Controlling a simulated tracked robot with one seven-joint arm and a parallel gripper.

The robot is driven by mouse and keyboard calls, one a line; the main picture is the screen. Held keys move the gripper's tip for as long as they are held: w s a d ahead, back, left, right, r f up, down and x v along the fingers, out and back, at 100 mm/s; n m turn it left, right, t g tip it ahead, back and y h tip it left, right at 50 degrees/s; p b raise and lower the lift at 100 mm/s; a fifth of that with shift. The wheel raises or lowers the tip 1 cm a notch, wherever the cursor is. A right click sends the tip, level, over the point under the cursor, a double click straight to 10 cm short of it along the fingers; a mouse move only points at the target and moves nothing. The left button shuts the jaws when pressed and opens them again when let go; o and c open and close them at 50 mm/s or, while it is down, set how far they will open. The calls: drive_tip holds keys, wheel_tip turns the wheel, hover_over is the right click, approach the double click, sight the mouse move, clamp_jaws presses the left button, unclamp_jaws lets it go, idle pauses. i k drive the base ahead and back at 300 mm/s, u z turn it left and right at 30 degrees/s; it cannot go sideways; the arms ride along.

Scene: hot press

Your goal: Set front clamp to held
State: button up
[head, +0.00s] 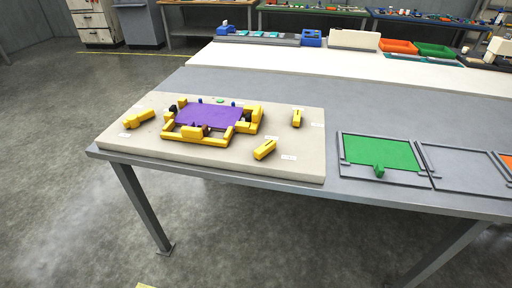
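A beige board (115,142) lies on the grey table's near left part. On it a yellow frame (248,127) surrounds a flat purple plate (210,115). A yellow block (193,132) sits at the middle of the frame's near side. Separate yellow clamp-like pieces stand around the frame: one at the left (139,118), one at the back right (297,118), and one at the near right (265,149). Small white labels lie beside them, too small to read. I cannot tell which piece is the front clamp or its state. My gripper is not in view.
Right of the board, a grey-framed tray (341,165) holds a green plate with a green knob. An empty grey frame (462,165) adjoins it, with an orange plate (506,161) beyond. Orange (399,47) and green bins (436,50) stand at the back. The table's middle strip is clear.

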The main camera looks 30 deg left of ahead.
sight(261, 152)
drive_tip(key=u, duration=0.4)
drive_tip(key=k, duration=1)
drive_tip(key=u, duration=0.9)
drive_tip(key=i, duration=1.35)
drive_tip(key=z, duration=0.6)
